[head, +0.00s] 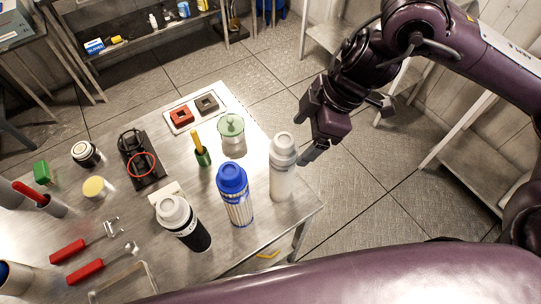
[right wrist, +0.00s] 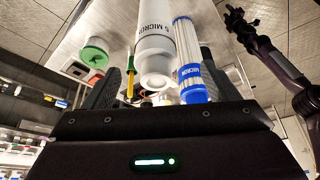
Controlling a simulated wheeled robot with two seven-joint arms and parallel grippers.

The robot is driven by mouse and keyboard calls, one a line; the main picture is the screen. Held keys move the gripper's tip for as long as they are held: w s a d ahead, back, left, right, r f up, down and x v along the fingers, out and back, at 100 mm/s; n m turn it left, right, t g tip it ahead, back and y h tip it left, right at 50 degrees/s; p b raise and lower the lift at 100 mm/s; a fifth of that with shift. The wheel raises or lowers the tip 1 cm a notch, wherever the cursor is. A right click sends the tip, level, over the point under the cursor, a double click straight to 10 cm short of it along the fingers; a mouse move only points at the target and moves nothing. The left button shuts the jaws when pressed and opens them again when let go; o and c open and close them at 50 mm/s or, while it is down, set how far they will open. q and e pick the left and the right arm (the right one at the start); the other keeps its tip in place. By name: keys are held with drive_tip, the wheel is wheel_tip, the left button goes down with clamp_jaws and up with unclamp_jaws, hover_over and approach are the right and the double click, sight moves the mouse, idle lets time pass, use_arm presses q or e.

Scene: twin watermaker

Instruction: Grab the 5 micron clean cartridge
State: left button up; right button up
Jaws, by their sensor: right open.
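A white cartridge (head: 283,168) with a white cap stands upright at the table's right edge. In the right wrist view, the white cartridge (right wrist: 155,45) bears a MICRON label, seemingly with a 5. My right gripper (head: 312,152) is open, just right of its upper part. In the wrist view the cartridge shows between the two fingers, with no grip on it. A blue-capped cartridge (head: 235,195) stands beside it; its label (right wrist: 190,65) also reads MICRON, its number unclear. My left gripper (right wrist: 240,22) seems to show small and dark in the wrist view; its jaws are unclear.
A tray (head: 196,111) holds red and dark blocks. Red-handled tools (head: 85,270) lie front left. Open floor lies right of the table.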

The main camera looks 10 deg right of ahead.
sight(294, 145)
drive_tip(key=shift+f, duration=0.1)
drive_tip(key=shift+x, duration=0.9)
drive_tip(key=shift+a+f, duration=0.2)
drive_tip(key=shift+a, duration=0.05)
drive_tip(key=shift+w+a+f, duration=0.1)
drive_tip(key=shift+a+f, duration=0.1)
drive_tip(key=shift+f, duration=0.1)
drive_tip(key=x, duration=0.3)
drive_tip(key=shift+w+a+f, duration=0.1)
drive_tip(key=shift+w+a, duration=0.15)
drive_tip(key=shift+w, duration=0.1)
drive_tip(key=shift+w+a+f, duration=0.1)
drive_tip(key=shift+a+f, duration=0.05)
drive_tip(key=shift+f, duration=0.3)
drive_tip(key=c, duration=0.7)
use_arm(q)
drive_tip(key=shift+s+d+r, duration=0.1)
drive_tip(key=shift+s, duration=0.7)
use_arm(e)
drive_tip(key=c, duration=0.8)
